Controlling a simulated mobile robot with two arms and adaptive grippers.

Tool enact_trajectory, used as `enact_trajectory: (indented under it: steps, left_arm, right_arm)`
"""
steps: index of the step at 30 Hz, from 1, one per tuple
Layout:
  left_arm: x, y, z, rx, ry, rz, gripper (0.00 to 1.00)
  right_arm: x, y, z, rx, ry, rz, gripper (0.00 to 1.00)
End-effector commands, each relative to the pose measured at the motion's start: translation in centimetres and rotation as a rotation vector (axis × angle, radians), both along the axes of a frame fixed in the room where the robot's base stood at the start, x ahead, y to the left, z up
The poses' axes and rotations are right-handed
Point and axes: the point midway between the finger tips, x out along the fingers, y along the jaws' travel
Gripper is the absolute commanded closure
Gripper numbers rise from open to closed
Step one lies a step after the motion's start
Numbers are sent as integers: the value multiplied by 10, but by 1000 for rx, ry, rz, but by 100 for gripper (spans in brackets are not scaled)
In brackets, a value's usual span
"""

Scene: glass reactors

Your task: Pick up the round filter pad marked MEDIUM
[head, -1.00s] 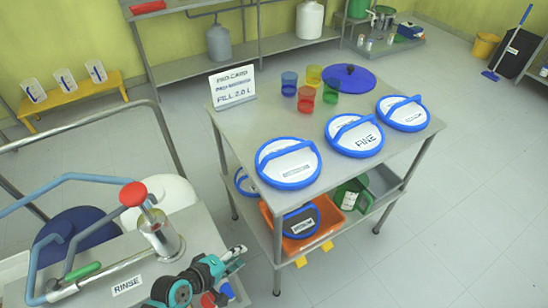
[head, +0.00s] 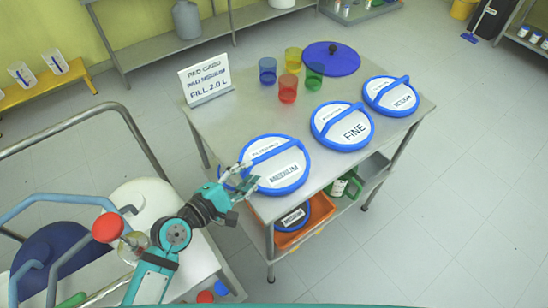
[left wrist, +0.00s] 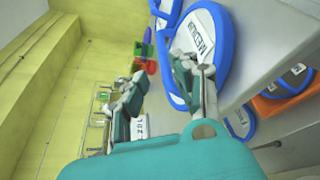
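The round MEDIUM filter pad (head: 284,176), white with a blue rim and a blue bar handle, lies flat at the table's front left corner. Its label also shows in the left wrist view (left wrist: 204,36). My left gripper (head: 246,182) is at the pad's left edge, its fingers apart and empty. In the left wrist view, one finger of the left gripper (left wrist: 163,85) overlaps the pad in the picture; I cannot tell if it touches. The FINE pad (head: 352,136) and a third similar pad (head: 397,101) lie farther right. My right gripper is out of view.
A card (head: 205,80) reading PAD MEDIUM, FILL 2.0 L stands at the back left. Coloured cups, including a red cup (head: 288,88), and a blue lid (head: 331,60) stand behind the pads. An orange bin (head: 284,240) holding another blue-rimmed pad sits on the lower shelf.

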Motion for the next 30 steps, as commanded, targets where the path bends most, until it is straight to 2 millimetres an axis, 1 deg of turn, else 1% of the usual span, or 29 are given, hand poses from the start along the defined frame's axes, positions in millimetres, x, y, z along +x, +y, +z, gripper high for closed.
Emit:
enact_trajectory:
  steps: [1, 2, 4, 7, 9, 12, 15, 19, 22, 26, 30]
  left_arm:
    - [10, -8, 1, -2, -2, 1, 71]
    - [15, -11, -1, -1, -1, 1, 71]
    - [25, -19, -4, 1, -3, 1, 71]
    - [35, -28, -9, 2, -1, 0, 71]
    - [39, -32, -10, 2, -1, 0, 71]
    - [43, -34, -12, 3, -2, 0, 71]
    - [50, -39, -15, 3, -2, 0, 71]
    - [67, -50, -22, 3, -2, 0, 71]
    - [76, -58, -25, 3, -2, 0, 71]
    - [82, -63, -28, 3, -1, 1, 71]
    - [82, -63, -28, 3, -1, 1, 71]
  right_arm:
    - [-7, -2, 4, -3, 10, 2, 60]
    - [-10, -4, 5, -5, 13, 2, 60]
    - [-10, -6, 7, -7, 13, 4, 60]
    - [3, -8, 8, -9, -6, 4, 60]
    - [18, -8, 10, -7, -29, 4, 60]
    - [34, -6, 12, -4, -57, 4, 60]
    - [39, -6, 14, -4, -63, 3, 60]
    - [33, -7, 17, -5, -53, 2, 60]
    - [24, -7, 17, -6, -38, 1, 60]
    - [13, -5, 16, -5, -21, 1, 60]
    - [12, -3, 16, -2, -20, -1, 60]
